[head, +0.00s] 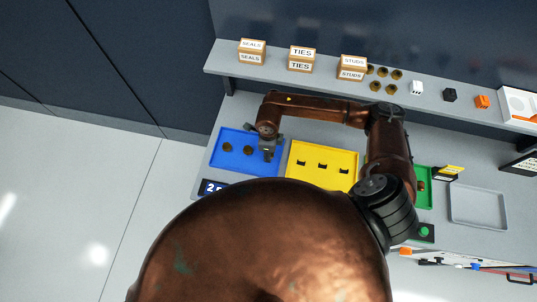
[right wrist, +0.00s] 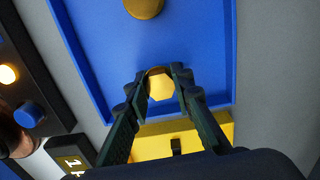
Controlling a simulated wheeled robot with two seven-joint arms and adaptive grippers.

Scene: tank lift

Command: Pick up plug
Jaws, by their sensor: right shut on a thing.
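The blue tray (head: 236,169) holds two brass plugs, a left one (head: 227,149) and a right one (head: 247,151). My right gripper (head: 268,156) points down over the tray's right side. In the right wrist view my right gripper (right wrist: 161,80) has its fingertips on both sides of a brass hexagonal plug (right wrist: 161,88) and is shut on it. Whether this plug touches the tray floor I cannot tell. Another plug (right wrist: 144,7) lies apart at the top of that view. My left gripper is not in view.
A yellow tray (head: 322,151) with small black parts stands right of the blue tray. A green tray (head: 424,203) and an empty grey tray (head: 478,206) are further right. A shelf behind holds boxes labelled SEALS (head: 251,51), TIES (head: 301,59) and STUDS (head: 352,68).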

